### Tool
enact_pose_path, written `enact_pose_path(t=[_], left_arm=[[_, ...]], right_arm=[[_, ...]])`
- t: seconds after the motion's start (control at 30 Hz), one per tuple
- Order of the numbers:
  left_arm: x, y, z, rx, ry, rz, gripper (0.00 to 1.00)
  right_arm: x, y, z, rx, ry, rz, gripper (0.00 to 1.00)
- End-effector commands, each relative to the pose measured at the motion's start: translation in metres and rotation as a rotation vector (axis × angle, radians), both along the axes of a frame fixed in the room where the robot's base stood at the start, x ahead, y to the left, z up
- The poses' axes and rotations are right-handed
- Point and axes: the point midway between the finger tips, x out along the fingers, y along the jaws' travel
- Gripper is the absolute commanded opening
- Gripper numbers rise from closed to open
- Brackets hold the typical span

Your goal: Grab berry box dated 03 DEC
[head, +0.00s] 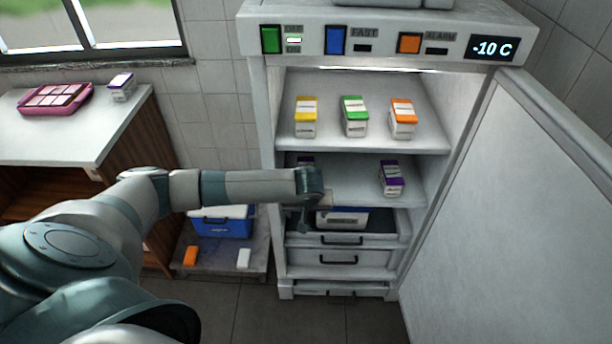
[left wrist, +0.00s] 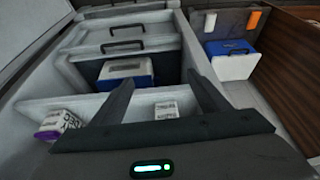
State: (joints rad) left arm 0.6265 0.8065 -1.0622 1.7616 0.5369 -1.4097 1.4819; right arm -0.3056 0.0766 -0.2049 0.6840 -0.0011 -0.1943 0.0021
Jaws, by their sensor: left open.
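Two purple-topped white berry boxes stand on the freezer's second shelf (head: 428,190). The right one (head: 390,180) is in clear view; it also shows at the left of the left wrist view (left wrist: 57,126), with "DEC" on its label but the day not clearly readable. The other (head: 305,160) is mostly hidden behind my left arm; its printed white side shows in the left wrist view (left wrist: 166,109), between the lines of my fingers. My left gripper (head: 316,203) is at the front of this shelf, open and empty; its spread fingers show in the left wrist view (left wrist: 160,88). My right gripper is out of view.
Yellow (head: 306,117), green (head: 354,116) and orange (head: 402,118) boxes stand on the upper shelf. Below, an open drawer holds a blue-and-white box (head: 342,218). The freezer door (head: 510,200) stands open at right. Another purple-topped box (head: 121,88) sits on the counter beside a pink tray (head: 84,99).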

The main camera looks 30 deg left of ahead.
Motion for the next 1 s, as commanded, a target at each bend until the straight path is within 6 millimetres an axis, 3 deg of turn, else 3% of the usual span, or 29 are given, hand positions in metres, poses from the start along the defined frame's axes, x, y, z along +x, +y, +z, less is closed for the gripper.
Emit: enact_pose_path(t=[0.27,0.57,1.0], left_arm=[[0.014,0.009,0.002,0.001,0.001,0.0,0.69],[0.048,0.033,0.002,0.002,0.0,0.001,0.69],[0.059,0.04,0.0,0.0,0.0,-0.002,0.69]], right_arm=[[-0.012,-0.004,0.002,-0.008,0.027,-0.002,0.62],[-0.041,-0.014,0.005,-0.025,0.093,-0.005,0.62],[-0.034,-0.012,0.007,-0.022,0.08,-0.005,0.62]])
